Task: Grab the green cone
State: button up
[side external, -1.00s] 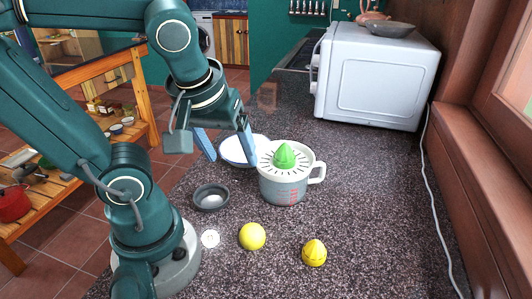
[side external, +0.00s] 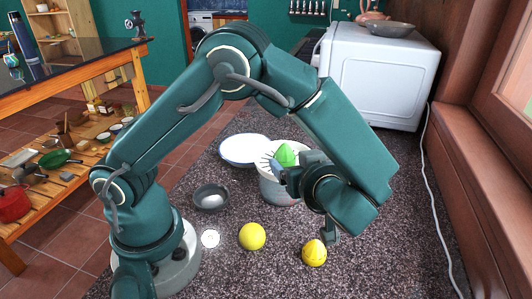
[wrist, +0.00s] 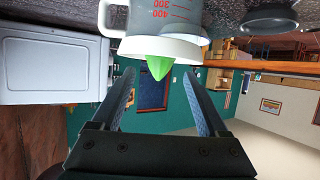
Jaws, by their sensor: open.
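The green cone (side external: 287,153) stands on the white strainer top of a measuring jug (side external: 275,190). My gripper (side external: 278,170) is beside the jug's top, turned sideways, its wrist hiding the jug's right part and handle. In the wrist view, which is upside down, the cone (wrist: 158,68) points down from the white strainer rim (wrist: 160,48). My gripper (wrist: 158,77) is open there, with one blue finger on each side of the cone's line. No finger is seen touching the cone, and its exact distance cannot be told.
A grey bowl (side external: 211,197) and a white plate (side external: 243,150) are left of the jug. A white oven (side external: 370,75) stands behind right.

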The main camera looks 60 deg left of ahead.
aim_at(287, 159)
jog(key=shift+d+f, duration=0.15)
jog(key=shift+f, duration=0.15)
jog(key=shift+f+m, duration=0.1)
jog(key=shift+m, duration=0.2)
jog(key=shift+x, duration=2.4)
jog(key=c, duration=1.1)
jog(key=shift+r, duration=0.25)
